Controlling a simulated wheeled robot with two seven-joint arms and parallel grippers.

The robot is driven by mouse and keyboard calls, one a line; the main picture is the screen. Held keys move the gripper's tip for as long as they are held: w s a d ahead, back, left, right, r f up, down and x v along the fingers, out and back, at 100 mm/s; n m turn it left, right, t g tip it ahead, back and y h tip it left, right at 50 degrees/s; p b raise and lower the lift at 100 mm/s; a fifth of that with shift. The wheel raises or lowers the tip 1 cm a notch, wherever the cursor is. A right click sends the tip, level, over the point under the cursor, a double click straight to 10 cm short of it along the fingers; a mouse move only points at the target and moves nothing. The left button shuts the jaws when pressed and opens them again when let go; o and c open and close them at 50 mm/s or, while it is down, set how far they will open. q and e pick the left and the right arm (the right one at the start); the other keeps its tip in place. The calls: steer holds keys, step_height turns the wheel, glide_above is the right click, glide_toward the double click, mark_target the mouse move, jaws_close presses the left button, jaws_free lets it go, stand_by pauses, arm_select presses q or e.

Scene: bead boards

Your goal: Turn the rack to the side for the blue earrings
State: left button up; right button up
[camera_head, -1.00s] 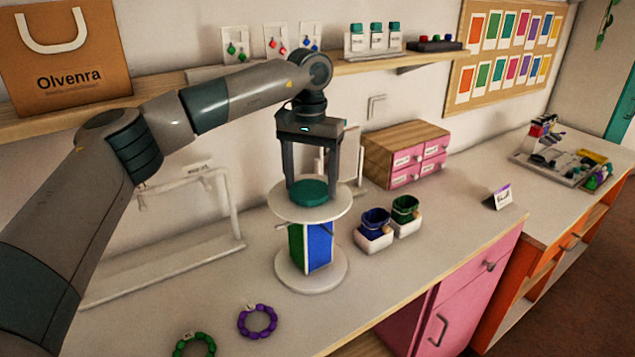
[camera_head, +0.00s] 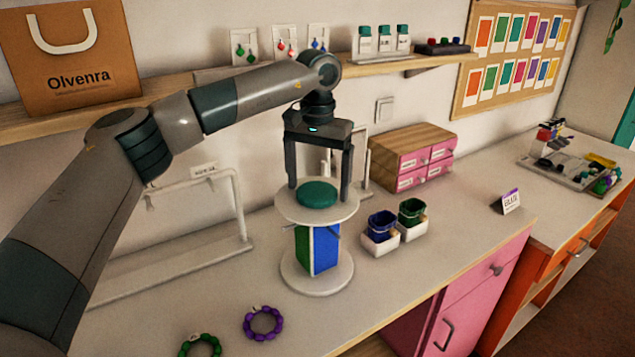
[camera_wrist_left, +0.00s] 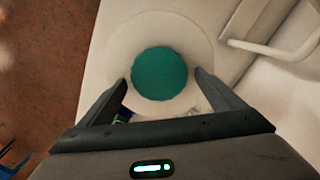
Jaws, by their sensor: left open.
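The rack is a round stand with a white top disc (camera_head: 290,211), a round white base and a teal knob (camera_head: 318,194) on top. Between the discs, a green face (camera_head: 303,248) shows at left and a blue face (camera_head: 325,248) at right. My left gripper (camera_head: 318,194) is open, with one finger on each side of the knob. In the left wrist view the knob (camera_wrist_left: 159,74) lies slightly beyond the spread fingertips, with gaps beside it. Blue earrings (camera_head: 316,43) hang on a card at the shelf, right of red and green ones. My right gripper is not seen.
Blue (camera_head: 382,225) and green (camera_head: 411,211) cups stand right of the rack. A pink drawer box (camera_head: 410,158) is behind them. A white bar stand (camera_head: 240,210) is at left. Purple (camera_head: 263,323) and green (camera_head: 200,345) bracelets lie in front.

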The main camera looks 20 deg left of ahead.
arm_select(q)
steer(key=shift+r, duration=0.6)
step_height(320, 180, up, 4)
steer(key=shift+f+b, duration=0.1)
steer(key=shift+b, duration=0.65)
step_height(320, 180, up, 12)
steer(key=b, duration=0.1)
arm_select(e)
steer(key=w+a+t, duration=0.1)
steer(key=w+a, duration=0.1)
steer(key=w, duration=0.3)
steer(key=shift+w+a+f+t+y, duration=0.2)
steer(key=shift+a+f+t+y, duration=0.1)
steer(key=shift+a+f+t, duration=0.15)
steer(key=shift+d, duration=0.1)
